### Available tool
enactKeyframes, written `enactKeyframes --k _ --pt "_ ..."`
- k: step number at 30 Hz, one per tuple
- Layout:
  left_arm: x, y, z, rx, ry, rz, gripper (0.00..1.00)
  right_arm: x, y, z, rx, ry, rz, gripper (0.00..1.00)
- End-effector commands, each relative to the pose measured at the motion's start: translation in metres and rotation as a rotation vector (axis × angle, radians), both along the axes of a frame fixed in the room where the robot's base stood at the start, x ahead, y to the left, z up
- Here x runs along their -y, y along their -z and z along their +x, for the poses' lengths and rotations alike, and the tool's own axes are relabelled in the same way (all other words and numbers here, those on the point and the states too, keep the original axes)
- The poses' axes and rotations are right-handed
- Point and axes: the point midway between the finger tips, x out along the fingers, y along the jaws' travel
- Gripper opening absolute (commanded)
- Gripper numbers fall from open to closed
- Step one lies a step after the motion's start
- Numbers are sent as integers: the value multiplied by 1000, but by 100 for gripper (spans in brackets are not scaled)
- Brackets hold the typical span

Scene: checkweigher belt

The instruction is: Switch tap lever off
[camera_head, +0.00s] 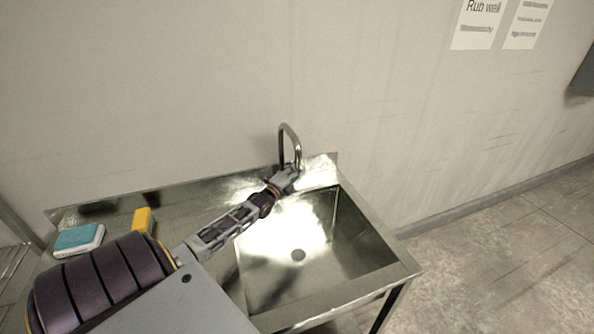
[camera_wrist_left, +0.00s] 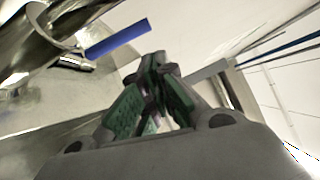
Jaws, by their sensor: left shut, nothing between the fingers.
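The curved metal tap (camera_head: 283,140) stands at the back of the steel sink. My left gripper (camera_head: 291,174) is at the base of the tap in the head view, and it hides the lever there. In the left wrist view a blue bar, which looks like the tap lever (camera_wrist_left: 118,38), lies just beyond and to the left of the fingertips. A shiny curved metal part (camera_wrist_left: 40,25) is beside it. My left gripper (camera_wrist_left: 155,62) is shut with nothing between its green-padded fingers. I cannot tell whether it touches the lever. My right gripper is not in view.
The steel sink (camera_head: 372,268) has an empty basin with a drain. A teal and white sponge-like block (camera_head: 79,239) and a yellow item (camera_head: 142,220) lie on the left drainboard. The wall is close behind the tap. Open floor is at the right.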

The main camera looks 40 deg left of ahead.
Motion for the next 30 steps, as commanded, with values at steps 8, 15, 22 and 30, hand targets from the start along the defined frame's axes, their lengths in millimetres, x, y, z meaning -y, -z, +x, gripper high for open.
enactKeyframes --k 8,15,22,30 --pt "1 1 -6 -2 1 -1 0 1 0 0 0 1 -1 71" --pt "2 1 -15 -1 1 0 0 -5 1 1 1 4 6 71" --pt "4 2 -29 -2 1 -2 0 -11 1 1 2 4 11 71" --pt "5 1 -48 -1 1 -1 0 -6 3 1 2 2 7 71"
